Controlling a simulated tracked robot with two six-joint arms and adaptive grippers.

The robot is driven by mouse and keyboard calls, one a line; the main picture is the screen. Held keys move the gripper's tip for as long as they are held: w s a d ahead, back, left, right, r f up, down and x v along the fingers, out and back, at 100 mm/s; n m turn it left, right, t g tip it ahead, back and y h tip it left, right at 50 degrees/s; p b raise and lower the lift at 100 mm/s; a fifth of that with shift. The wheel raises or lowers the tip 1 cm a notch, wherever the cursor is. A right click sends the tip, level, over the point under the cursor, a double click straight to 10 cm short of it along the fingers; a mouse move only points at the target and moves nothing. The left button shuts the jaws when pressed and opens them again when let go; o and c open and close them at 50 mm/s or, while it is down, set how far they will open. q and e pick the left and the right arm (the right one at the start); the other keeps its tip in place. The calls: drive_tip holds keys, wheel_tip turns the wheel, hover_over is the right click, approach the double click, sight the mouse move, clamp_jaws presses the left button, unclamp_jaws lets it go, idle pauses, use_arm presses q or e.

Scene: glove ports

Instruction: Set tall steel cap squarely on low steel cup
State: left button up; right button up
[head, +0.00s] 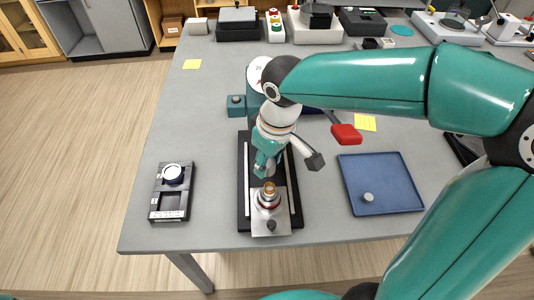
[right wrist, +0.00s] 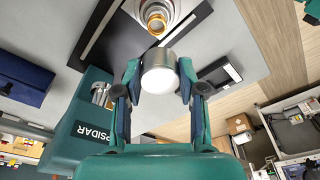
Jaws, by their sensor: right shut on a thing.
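My right gripper (head: 267,168) is above and slightly behind a low steel cup with a brass-coloured ring inside (head: 268,197). In the right wrist view its two fingers (right wrist: 159,84) are shut on the sides of the tall steel cap (right wrist: 159,72), a plain bright cylinder. In the head view the cap is mostly hidden by the fingers. The cup stands on a light square plate (head: 283,222); it also shows in the right wrist view (right wrist: 156,18), beyond the cap and apart from it. My left gripper is not in view.
The plate sits at the front of a black base (head: 243,205) with a teal machine behind. A blue tray (head: 385,175) with a small steel piece (head: 368,197) lies to the right. A dark gauge block (head: 171,195) lies to the left, with bare grey table between.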

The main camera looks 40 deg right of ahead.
sight(270, 187)
drive_tip(key=shift+s+d, duration=0.15)
drive_tip(key=shift+d, duration=0.1)
drive_tip(key=shift+f+b, duration=2.65)
drive_tip(key=shift+f, duration=0.3)
drive_tip(key=shift+s, duration=0.1)
drive_tip(key=shift+f+b, duration=1.75)
drive_tip(key=shift+f, duration=0.05)
drive_tip(key=o, duration=1.2)
drive_tip(key=r, duration=0.4)
drive_tip(key=s+r, duration=0.1)
drive_tip(key=r, duration=0.6)
drive_tip(key=shift+s+d+r, duration=0.2)
drive_tip(key=shift+s+r, duration=0.15)
drive_tip(key=shift+r, duration=0.05)
